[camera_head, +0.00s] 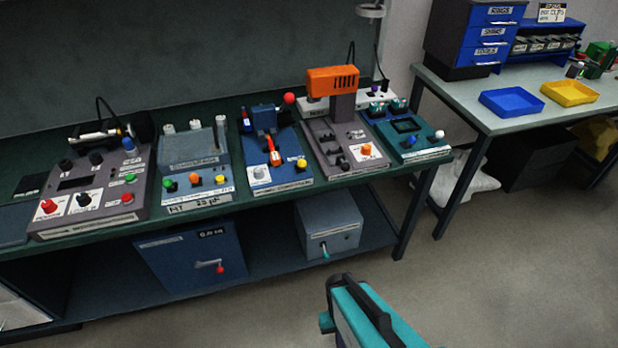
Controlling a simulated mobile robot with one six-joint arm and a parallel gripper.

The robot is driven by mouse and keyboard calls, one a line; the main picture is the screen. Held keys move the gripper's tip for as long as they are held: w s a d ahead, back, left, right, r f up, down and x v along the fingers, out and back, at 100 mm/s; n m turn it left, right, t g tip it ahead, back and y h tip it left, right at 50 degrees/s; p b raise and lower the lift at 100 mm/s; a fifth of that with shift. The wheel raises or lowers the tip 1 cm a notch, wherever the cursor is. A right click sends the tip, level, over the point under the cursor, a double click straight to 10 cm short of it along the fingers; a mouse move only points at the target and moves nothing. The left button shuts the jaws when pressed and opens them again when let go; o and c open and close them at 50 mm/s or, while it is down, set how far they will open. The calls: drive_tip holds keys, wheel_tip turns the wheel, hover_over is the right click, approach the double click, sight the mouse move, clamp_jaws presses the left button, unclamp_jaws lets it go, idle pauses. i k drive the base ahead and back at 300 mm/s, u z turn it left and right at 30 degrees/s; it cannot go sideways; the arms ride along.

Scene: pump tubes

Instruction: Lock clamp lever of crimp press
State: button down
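A blue bench press, which looks like the crimp press (288,178), stands on the dark green workbench near the middle of the view; its label is too small to read surely. It has an upright blue head (264,117), a red ball knob (289,98) at upper right, and a red-orange lever (274,152) in front of the head. I cannot tell which lever is the clamp lever or whether it is locked. My teal and black arm end with my gripper (355,296) is at the bottom, in front of the bench and well apart from the press. Its finger opening is not clear.
A blue-grey station (195,165) stands left of the press, and a grey machine with an orange head (333,80) stands close on its right. A grey control panel (97,185) is farther left. Open floor (480,280) lies right of my arm.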

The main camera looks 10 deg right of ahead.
sight(303, 164)
drive_tip(key=z, duration=0.2)
drive_tip(key=k, duration=1.2)
drive_tip(key=u, duration=1.5)
drive_tip(key=i, duration=1)
drive_tip(key=u, duration=0.1)
